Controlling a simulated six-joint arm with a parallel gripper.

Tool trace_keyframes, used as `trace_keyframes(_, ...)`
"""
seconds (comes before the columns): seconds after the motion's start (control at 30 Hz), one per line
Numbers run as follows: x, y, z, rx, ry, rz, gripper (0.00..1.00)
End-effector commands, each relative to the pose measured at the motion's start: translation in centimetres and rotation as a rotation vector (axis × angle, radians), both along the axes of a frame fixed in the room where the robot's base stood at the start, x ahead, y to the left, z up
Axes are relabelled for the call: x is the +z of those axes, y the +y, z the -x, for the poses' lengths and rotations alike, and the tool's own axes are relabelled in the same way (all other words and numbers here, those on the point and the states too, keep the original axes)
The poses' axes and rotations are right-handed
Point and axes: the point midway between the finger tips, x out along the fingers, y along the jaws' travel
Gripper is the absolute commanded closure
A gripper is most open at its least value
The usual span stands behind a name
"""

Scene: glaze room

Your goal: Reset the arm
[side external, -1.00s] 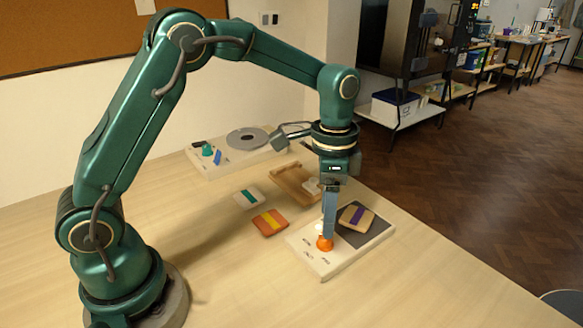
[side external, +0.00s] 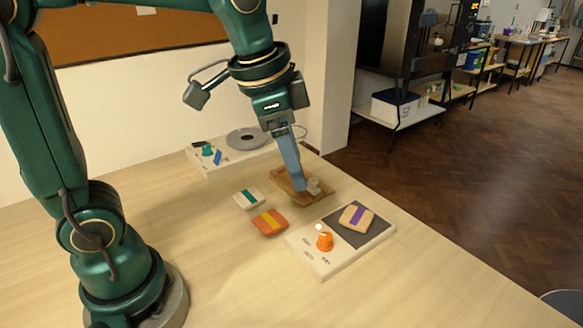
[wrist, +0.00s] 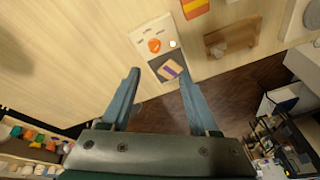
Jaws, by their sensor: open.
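My gripper (side external: 300,187) is raised above the table with nothing in it. In the side view its fingers overlap the wooden tray (side external: 280,194); they look to be above it. In the wrist view my gripper (wrist: 158,74) has two blue-grey fingers spread apart. Beyond their tips is a cream panel (side external: 318,266) with an orange knob (side external: 325,241), a small pale round light (side external: 319,227) and a dark pad (side external: 379,229). A tan tile with a purple stripe (side external: 356,216) lies on the pad. The knob also shows in the wrist view (wrist: 154,45).
An orange tile with a yellow stripe (side external: 269,223) and a white tile with a green stripe (side external: 248,199) lie on the table. A back panel (side external: 226,165) carries a grey disc (side external: 246,139) and a green knob (side external: 207,150). The front table is clear.

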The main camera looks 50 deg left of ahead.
Motion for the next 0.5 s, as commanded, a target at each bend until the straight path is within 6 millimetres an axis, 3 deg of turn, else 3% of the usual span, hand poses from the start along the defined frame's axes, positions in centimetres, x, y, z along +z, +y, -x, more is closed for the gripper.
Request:
trace_keyframes(0.23,0.7,0.8,5.7,0.190,-0.138,0.061,0.39)
trace_keyframes(0.5,-2.4,1.2,9.8,0.407,-0.188,0.147,0.39)
